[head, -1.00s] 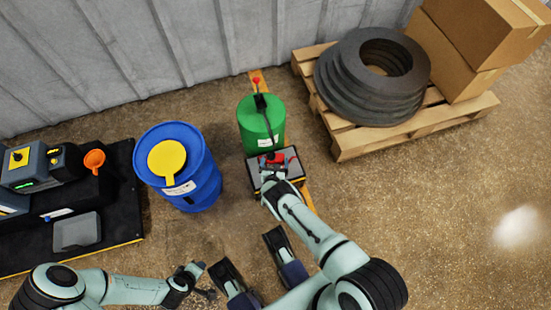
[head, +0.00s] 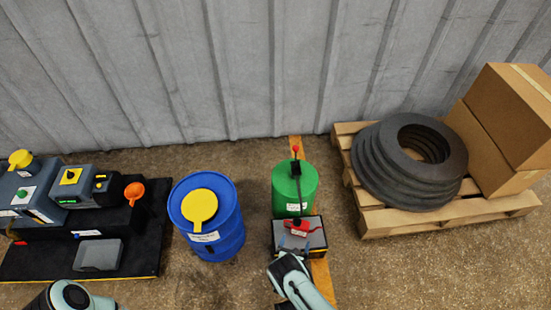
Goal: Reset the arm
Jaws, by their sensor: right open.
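My right arm comes in from the bottom edge in the head view. Its gripper (head: 293,250) is open at the front of a small dark box with a grey top (head: 316,240). A red part (head: 301,229) sits on that box; I cannot tell whether the fingers touch it. The box stands in front of a green cylinder (head: 295,190) with a black and red fitting on top. Only a rounded piece of my left arm shows at the bottom left; the left gripper is out of view.
A blue drum (head: 219,232) with a yellow lid (head: 199,207) stands left of the box. Machinery on a black platform (head: 140,262) is at the far left. A pallet (head: 400,223) with black rings (head: 375,180) and cartons (head: 505,125) is at right. A corrugated wall (head: 250,70) closes the back.

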